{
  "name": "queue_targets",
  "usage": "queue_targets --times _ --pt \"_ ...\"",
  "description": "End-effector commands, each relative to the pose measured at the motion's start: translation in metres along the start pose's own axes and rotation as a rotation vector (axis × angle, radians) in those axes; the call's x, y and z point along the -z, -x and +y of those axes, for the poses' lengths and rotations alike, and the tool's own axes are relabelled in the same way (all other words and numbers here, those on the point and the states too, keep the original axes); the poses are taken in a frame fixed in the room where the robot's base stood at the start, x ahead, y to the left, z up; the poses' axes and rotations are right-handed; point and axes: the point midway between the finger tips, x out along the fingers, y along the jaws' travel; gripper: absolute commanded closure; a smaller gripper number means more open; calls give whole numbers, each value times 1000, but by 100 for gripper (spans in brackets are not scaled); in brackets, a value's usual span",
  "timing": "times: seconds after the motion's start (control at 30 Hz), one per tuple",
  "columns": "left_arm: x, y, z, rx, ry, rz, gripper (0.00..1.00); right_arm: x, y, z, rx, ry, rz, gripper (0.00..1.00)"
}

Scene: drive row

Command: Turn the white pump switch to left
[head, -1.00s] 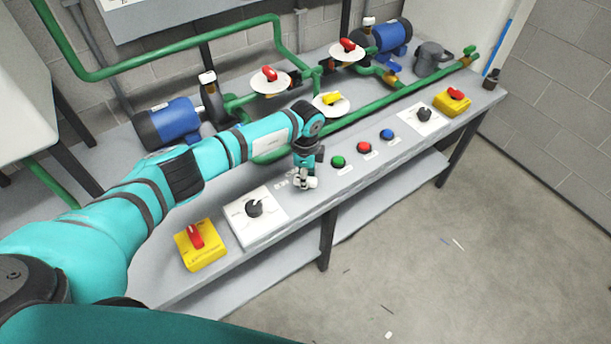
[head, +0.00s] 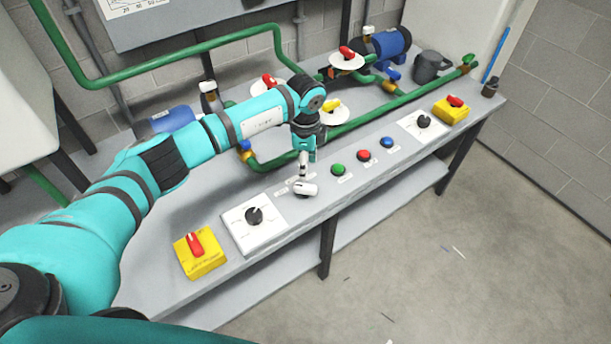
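My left arm reaches in from the left over the grey bench. Its gripper (head: 304,178) points down at the bench's front row, left of the green button (head: 338,169). A small white piece (head: 306,189) with a dark base under it sits at the gripper's tip. It looks like the white pump switch, but it is hard to tell apart from the pale fingers. Its white part lies nearly sideways in the picture. Whether the fingers touch it or are closed on it is not clear. My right gripper is not in view.
White plates with black dials (head: 254,216) (head: 423,122) and yellow boxes with red handles (head: 200,253) (head: 453,109) stand along the bench. Red (head: 363,156) and blue (head: 386,143) buttons are to the right. Green pipes and valves fill the back.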

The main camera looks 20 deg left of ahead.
Motion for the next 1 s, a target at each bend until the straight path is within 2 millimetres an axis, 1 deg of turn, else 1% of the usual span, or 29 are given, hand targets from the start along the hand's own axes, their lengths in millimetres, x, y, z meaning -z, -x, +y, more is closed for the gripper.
queue_targets --times 0.03,0.1,0.27,0.8,0.87,0.9,0.97,1.0 --pt "0 10 0 2 0 0 52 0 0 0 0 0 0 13" --pt "0 19 0 1 1 0 52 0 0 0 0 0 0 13" --pt "-1 31 0 0 1 -1 52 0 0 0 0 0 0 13" --pt "1 32 1 -1 -2 3 52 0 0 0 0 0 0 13" --pt "7 29 3 -3 -18 26 52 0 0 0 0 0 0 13" --pt "16 26 7 -6 -39 57 52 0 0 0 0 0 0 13" --pt "37 21 15 -7 -90 137 52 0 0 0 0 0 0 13" --pt "56 18 23 -6 -136 212 52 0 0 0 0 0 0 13"
